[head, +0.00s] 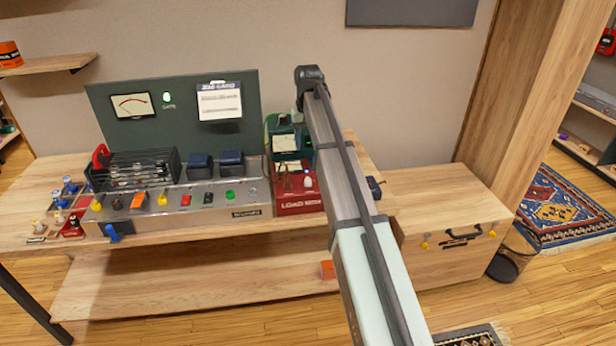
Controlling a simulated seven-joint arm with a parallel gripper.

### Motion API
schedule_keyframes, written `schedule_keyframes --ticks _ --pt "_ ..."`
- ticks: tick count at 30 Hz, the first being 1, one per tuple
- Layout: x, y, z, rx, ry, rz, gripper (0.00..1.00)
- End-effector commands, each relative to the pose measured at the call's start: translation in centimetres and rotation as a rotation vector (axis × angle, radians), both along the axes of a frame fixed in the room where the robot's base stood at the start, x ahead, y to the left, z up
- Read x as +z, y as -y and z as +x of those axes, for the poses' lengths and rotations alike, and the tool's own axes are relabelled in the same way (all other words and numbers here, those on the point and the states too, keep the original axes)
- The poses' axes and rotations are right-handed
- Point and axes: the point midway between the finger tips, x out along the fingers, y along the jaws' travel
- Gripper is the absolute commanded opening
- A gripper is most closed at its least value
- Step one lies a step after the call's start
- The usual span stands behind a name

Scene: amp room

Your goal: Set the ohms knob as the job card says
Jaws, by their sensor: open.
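The job card (220,101) is a white sheet on the green back panel; its lines are too small to read. A red box (300,205) marked "LOAD" stands at the right end of the long console. It carries a small pale knob (308,182) and a grey part beside it. I cannot read an ohms label, so I cannot tell which control is the ohms knob. My arm rises from the bottom, just right of the red box, and covers the bench behind it. My gripper cannot be made out.
The long console (160,224) has several coloured knobs and switches, with a black rack (145,170) behind. A green unit (285,140) stands behind the red box. Small parts crowd the bench's left end. A wooden chest (450,215) stands right of my arm.

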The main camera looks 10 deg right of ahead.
Motion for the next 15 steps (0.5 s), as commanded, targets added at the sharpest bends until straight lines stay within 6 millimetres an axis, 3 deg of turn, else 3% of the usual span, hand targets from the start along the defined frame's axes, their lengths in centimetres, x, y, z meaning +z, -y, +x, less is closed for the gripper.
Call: schedule_keyframes --ticks 15 --pt "-8.0 0.0 -0.1 0.000 -0.001 0.001 0.54"
